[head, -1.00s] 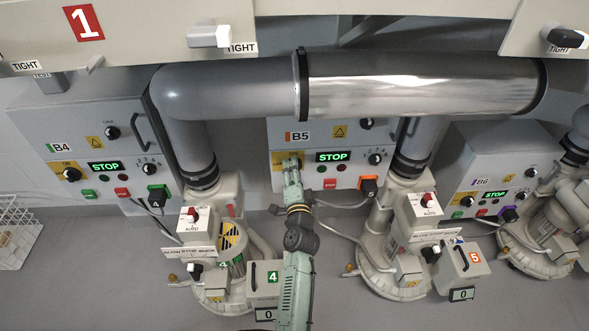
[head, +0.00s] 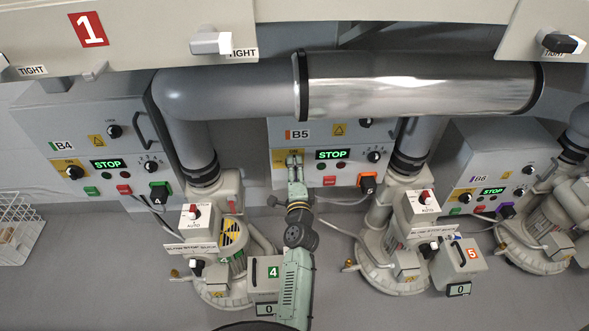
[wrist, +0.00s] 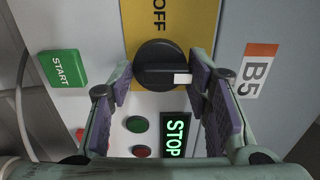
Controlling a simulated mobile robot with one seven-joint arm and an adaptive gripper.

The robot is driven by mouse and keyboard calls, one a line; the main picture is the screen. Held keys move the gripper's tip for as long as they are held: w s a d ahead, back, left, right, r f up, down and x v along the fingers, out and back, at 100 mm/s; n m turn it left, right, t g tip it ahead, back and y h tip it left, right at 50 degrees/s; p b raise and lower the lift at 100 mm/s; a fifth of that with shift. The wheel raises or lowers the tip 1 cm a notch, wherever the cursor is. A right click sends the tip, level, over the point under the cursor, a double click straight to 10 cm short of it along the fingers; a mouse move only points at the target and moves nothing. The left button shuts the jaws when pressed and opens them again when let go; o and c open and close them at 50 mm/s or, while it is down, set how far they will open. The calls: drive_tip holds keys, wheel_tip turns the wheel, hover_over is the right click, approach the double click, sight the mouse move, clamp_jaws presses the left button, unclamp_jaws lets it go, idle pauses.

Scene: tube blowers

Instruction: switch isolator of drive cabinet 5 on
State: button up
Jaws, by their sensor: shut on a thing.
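Drive cabinet B5 (head: 360,185) is the grey box at the middle back in the head view. Its isolator is a black rotary knob (wrist: 158,73) on a yellow plate (wrist: 172,22) in the wrist view. The knob's grip bar lies across that view, with its white mark to the right. The word OFF is printed above it there. My gripper (wrist: 162,80) is shut on the knob, one finger to each side. In the head view my gripper (head: 294,160) covers the knob. The green STOP display (wrist: 176,136) is lit beside it.
A green START button (wrist: 63,68) and small round lamps are close to my fingers. A large pipe (head: 420,85) runs above the cabinet. Blowers stand to both sides, the right one (head: 385,245) near my arm. Cabinets B4 (head: 100,150) and B6 (head: 490,170) flank B5.

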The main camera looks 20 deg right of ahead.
drive_tip(key=o, duration=1.2)
drive_tip(key=shift+c, duration=0.2)
drive_tip(key=v, duration=0.7)
drive_tip(key=shift+s, duration=0.3)
drive_tip(key=shift+a, duration=0.1)
